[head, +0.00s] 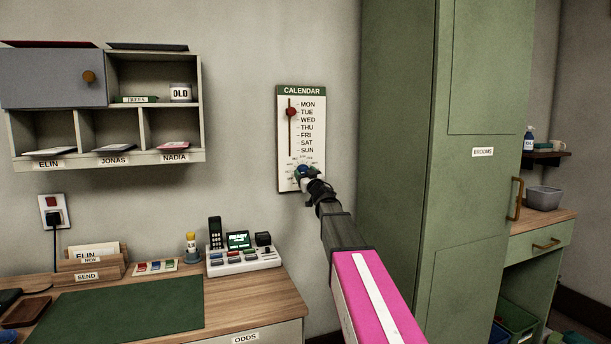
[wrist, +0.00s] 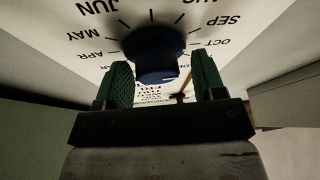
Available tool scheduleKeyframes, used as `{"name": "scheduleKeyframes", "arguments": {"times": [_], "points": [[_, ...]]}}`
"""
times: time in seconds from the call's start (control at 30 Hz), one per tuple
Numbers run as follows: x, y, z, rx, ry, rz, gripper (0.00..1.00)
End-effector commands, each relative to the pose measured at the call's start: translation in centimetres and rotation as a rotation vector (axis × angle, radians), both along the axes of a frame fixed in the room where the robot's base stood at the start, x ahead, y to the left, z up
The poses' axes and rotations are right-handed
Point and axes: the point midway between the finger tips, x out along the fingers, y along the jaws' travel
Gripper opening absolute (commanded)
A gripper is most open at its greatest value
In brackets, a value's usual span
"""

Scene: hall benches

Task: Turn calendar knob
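The calendar (head: 293,142) is a white wall panel with a green header, a red slider beside the day names, and a month dial low down. Its blue round knob (wrist: 155,54) shows in the wrist view, with month names around it, upside down there. In the head view the knob is mostly hidden by my gripper (head: 309,174). In the wrist view my gripper (wrist: 164,82) has its green fingers apart, one on each side of the knob's lower part. A gap shows by the right finger; contact at the left finger is unclear.
A tall green cabinet (head: 400,130) labelled BROOMS stands right of the calendar. A wooden desk (head: 255,300) with a button console (head: 243,259) is below left. Wall pigeonholes (head: 105,160) hang at left. The wall around the calendar is clear.

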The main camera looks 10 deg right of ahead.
Motion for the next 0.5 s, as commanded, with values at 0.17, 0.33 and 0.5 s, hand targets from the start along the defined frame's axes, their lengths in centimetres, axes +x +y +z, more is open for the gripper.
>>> {"name": "scheduleKeyframes", "arguments": {"times": [0.17,0.33,0.5], "points": [[0.6,-0.1,0.0,0.002,0.003,-0.002,0.67],[-0.8,-0.5,-0.6,0.002,0.004,-0.004,0.67],[-3.5,-1.1,-1.5,0.001,0.003,-0.003,0.67]]}}
